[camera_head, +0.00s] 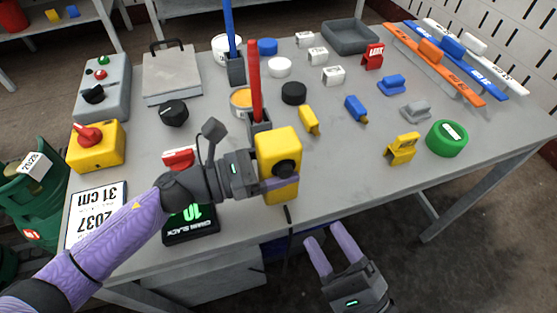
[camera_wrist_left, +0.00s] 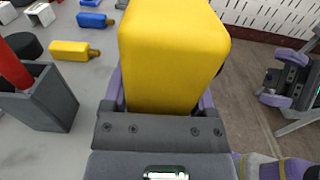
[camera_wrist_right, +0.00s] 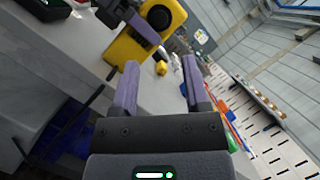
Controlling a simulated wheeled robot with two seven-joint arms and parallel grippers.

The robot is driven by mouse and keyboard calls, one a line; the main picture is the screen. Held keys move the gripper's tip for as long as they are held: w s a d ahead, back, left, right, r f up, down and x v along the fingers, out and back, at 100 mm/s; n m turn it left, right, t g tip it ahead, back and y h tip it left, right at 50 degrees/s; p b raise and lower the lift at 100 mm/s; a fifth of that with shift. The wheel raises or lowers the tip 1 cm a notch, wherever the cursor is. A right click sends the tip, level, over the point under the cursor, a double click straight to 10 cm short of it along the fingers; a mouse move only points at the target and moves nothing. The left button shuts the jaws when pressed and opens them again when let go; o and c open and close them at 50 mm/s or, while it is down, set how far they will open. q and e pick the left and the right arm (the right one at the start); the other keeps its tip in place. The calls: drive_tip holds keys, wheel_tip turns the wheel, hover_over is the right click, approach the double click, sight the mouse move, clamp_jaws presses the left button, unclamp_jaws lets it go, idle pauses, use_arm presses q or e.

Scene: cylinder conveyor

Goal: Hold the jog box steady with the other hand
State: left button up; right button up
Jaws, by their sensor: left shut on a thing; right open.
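The jog box is a yellow box (camera_head: 279,150) with a round black knob on its face. My left gripper (camera_head: 281,183) is shut on it near the table's front edge. In the left wrist view the yellow box (camera_wrist_left: 172,55) fills the space between the fingers. My right gripper (camera_head: 331,248) is open and empty, below and to the right of the box, in front of the table edge. In the right wrist view the box (camera_wrist_right: 135,50) shows beyond the right fingers, apart from them, with its knob (camera_wrist_right: 159,17) visible. A dark cable hangs below the box.
The grey table (camera_head: 350,165) holds several small coloured parts. A yellow box with a red knob (camera_head: 96,145) and a grey control box (camera_head: 102,88) stand at the left. A red stick (camera_head: 254,80) stands upright behind the jog box. A green round piece (camera_head: 447,138) lies at right.

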clamp_jaws()
idle(1.5)
